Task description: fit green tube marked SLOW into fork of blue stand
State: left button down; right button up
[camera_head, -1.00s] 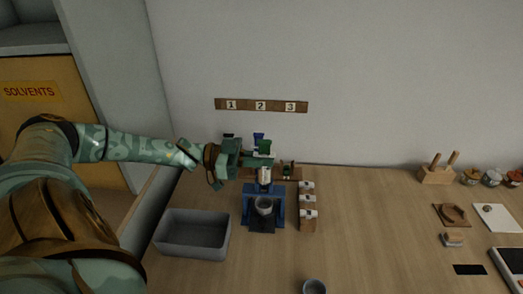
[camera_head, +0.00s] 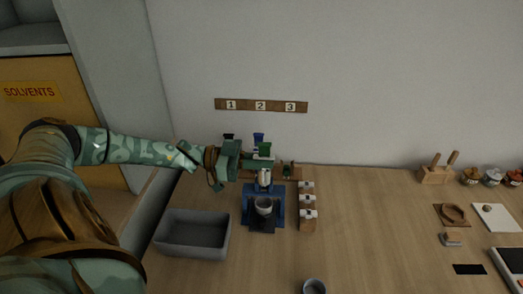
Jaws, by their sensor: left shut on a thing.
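My left gripper (camera_head: 262,162) is above the stand, shut on a tube with a green top (camera_head: 265,149). The tube's pale lower part (camera_head: 265,177) hangs upright below the fingers, close over or at the top of the stand. Whether it touches the fork cannot be told. The label is too small to read. My right gripper is not in view.
Behind the gripper are a blue-topped tube (camera_head: 258,139) and a dark one (camera_head: 228,138). A wooden block with white pieces (camera_head: 308,212) stands right of the stand. A grey bin (camera_head: 192,235) is at left. The table's middle right is clear.

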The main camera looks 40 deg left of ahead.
pick_arm(q)
jog(key=shift+f, duration=0.2)
dwell(0.5)
jog(key=c, duration=1.5)
grip_release()
jog(key=shift+o, duration=0.2)
jog(key=shift+f, duration=0.2)
jog(key=shift+p+v, duration=0.7)
jog(key=shift+v, duration=0.7)
jog(key=shift+p+v, duration=0.3)
jog(key=shift+v, duration=0.8)
